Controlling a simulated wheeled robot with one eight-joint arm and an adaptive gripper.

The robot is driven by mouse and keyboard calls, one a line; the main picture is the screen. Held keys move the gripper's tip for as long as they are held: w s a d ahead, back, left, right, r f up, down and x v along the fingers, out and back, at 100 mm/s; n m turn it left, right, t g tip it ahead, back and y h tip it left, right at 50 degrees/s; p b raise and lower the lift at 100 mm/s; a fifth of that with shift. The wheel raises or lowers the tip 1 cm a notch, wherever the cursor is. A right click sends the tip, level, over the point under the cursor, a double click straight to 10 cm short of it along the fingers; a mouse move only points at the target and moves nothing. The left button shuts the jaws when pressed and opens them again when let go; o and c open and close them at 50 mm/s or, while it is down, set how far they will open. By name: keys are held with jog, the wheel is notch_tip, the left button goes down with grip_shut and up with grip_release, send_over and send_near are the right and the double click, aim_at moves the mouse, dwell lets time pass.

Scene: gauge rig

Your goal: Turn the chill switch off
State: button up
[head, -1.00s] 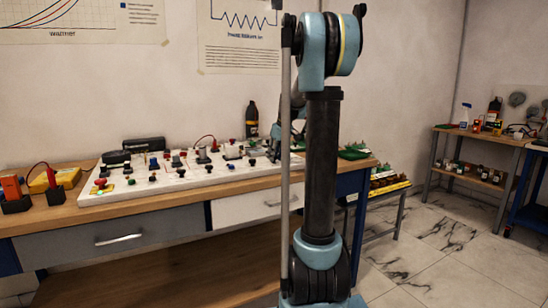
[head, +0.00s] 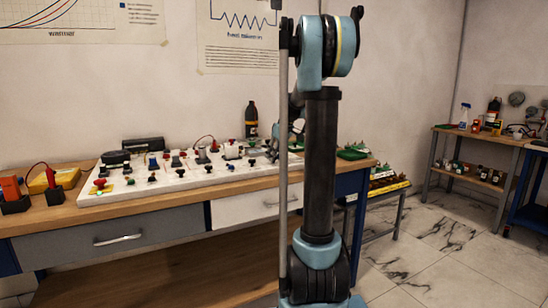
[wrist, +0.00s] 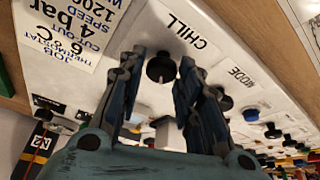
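The chill switch (wrist: 161,68) is a round black knob on the white panel. It shows in the wrist view beside the printed CHILL label (wrist: 188,30). My gripper (wrist: 160,61) is open, with one finger on each side of the knob and gaps between fingers and knob. I cannot tell how far the fingertips are from the panel surface. In the head view the white panel (head: 130,192) lies on the workbench.
A MODE label (wrist: 241,77) with a dark knob (wrist: 224,102) sits close to my right finger. Several other knobs and buttons crowd the panel. A JOB card (wrist: 72,30) lies at upper left. A dark bottle (head: 251,120) stands behind the panel.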

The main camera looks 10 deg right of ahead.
jog(key=shift+o, duration=0.6)
jog(key=v, duration=1.1)
jog(key=shift+r, duration=0.35)
jog(key=shift+s+d, duration=0.1)
jog(key=shift+s, duration=0.1)
